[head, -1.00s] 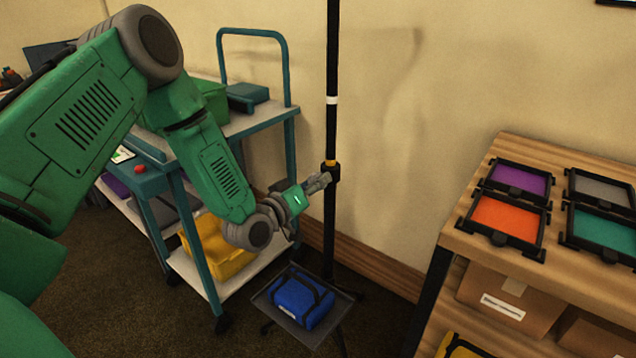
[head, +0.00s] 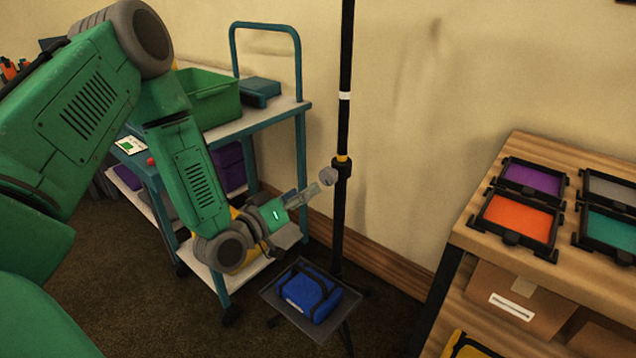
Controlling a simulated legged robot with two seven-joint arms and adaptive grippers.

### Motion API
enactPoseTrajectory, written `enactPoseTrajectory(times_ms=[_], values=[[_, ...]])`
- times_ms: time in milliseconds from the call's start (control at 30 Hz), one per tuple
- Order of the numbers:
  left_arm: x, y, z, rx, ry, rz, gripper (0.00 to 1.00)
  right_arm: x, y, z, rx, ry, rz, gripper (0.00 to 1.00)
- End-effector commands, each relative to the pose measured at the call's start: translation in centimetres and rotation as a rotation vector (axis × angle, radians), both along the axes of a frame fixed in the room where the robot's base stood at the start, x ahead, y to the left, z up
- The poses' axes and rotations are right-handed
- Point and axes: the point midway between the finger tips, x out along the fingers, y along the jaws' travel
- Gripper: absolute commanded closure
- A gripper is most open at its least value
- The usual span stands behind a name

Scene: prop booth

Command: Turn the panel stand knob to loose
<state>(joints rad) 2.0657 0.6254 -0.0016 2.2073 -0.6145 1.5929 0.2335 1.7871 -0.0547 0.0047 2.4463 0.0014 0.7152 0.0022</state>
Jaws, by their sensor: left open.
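The panel stand (head: 344,120) is a tall black pole with a white band and a yellow band. A dark collar sits just under the yellow band, and a grey round knob (head: 328,176) sticks out from its left side. My left gripper (head: 318,188) comes in from the left, open, with its fingertips close to the knob at its lower left. I cannot tell whether the fingertips touch the knob. The knob's setting cannot be read. My right gripper is out of view.
A teal cart (head: 262,122) with a green bin (head: 208,98) stands behind my left arm. A blue bag (head: 307,293) lies on a low grey tray beside the stand's foot. A wooden shelf (head: 480,235) with coloured panels stands at the right.

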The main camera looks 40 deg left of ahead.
Motion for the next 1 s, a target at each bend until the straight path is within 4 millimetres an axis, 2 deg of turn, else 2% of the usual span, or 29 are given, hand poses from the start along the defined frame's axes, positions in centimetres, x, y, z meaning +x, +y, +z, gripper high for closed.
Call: enactPoseTrajectory(times_ms=[100, 300, 867, 967, 1000], values=[[-1.9, 0.2, -0.1, -0.001, 0.002, 0.001, 0.44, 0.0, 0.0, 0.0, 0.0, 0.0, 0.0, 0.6], [-3.4, 0.3, 0.0, 0.0, 0.0, 0.001, 0.44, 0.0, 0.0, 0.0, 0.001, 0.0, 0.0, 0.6], [-3.5, 0.3, 0.0, 0.001, 0.0, 0.0, 0.44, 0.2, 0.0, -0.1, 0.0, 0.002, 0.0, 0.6], [-3.6, -0.6, -0.9, 0.02, 0.048, -0.018, 0.44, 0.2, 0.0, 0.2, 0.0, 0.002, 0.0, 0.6], [-3.8, -1.3, -1.8, 0.039, 0.098, -0.034, 0.44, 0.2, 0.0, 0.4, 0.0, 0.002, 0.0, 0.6]])
